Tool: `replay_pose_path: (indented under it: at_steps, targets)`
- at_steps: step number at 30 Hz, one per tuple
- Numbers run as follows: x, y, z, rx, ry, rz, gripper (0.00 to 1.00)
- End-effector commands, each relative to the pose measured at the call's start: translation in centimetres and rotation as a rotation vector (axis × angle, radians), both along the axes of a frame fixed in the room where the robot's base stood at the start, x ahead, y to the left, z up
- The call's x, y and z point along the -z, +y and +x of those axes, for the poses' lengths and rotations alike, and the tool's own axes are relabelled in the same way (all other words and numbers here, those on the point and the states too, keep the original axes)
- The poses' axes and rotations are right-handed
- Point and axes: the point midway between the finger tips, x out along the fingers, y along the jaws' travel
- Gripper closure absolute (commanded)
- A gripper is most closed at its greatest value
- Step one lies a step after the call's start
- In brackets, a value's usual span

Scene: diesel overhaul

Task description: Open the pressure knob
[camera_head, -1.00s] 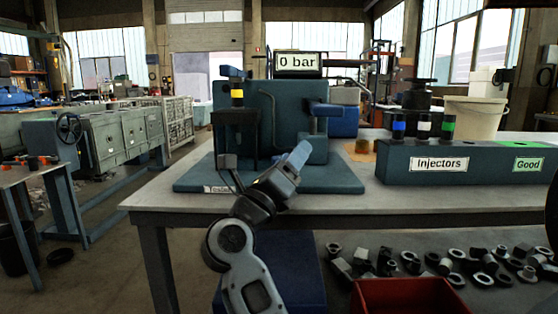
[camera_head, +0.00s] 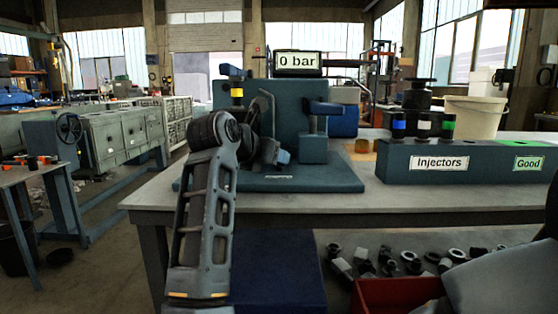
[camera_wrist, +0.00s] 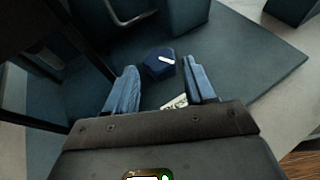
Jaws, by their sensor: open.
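The pressure knob appears to be the dark blue, many-sided knob (camera_wrist: 160,64) with a white mark on top. It sits low on the base plate in the wrist view, beyond and between my fingertips. My gripper (camera_wrist: 163,82) is open, with one blue finger on each side and nothing held. No contact with the knob shows. A white label (camera_wrist: 175,102) lies on the plate near the right finger. In the head view my arm hides much of the tester (camera_head: 290,100), and I cannot make out the knob there.
The injector rack (camera_head: 455,175) with several injectors is further right on the table (camera_head: 400,204). A red bin (camera_head: 385,294) and loose parts are below. The tabletop between tester and rack front is clear.

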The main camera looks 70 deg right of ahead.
Motion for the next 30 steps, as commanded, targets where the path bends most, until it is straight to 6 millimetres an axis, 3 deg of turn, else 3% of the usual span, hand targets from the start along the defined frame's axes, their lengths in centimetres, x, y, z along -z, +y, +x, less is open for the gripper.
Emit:
replay_pose_path:
  at_steps: [9,20,30]
  targets:
    - [1.6,-3.7,-0.3,0.002,0.001,-0.001,0.46]
    - [1.7,-4.2,-0.3,0.000,0.001,-0.002,0.46]
    - [1.7,-4.2,-0.3,0.000,0.001,-0.002,0.78]
